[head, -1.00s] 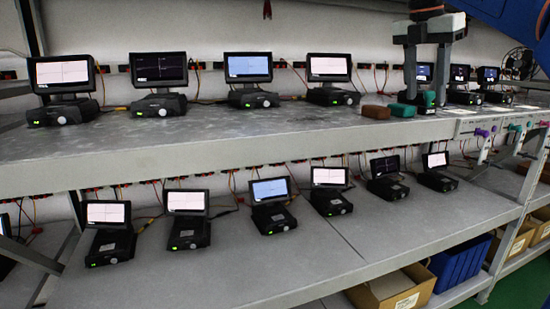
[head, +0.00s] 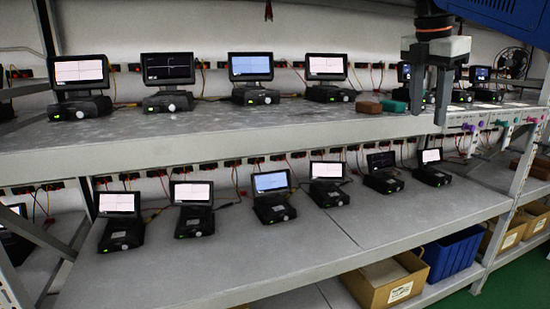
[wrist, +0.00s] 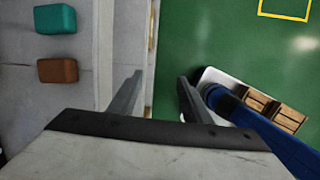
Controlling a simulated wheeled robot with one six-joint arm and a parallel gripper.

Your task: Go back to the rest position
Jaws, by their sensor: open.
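My gripper (head: 429,92) hangs at the upper right of the head view, in front of the upper shelf's edge, with its two fingers pointing down and apart. It is open, with nothing between the fingers. In the wrist view my gripper (wrist: 158,100) is over the gap between the shelf edge and the green floor. A brown block (head: 369,107) and a teal block (head: 395,106) lie on the upper shelf, left of and behind the gripper. The wrist view also shows the teal block (wrist: 55,19) and the brown block (wrist: 57,70), apart from the fingers.
The upper shelf (head: 230,128) and lower shelf (head: 310,235) hold several black devices with screens. Coloured clips hang on the shelf edge at right, near a purple one (head: 469,127). A cardboard box (head: 390,285) and a blue bin (head: 452,255) stand below. Green floor (wrist: 220,40) is open.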

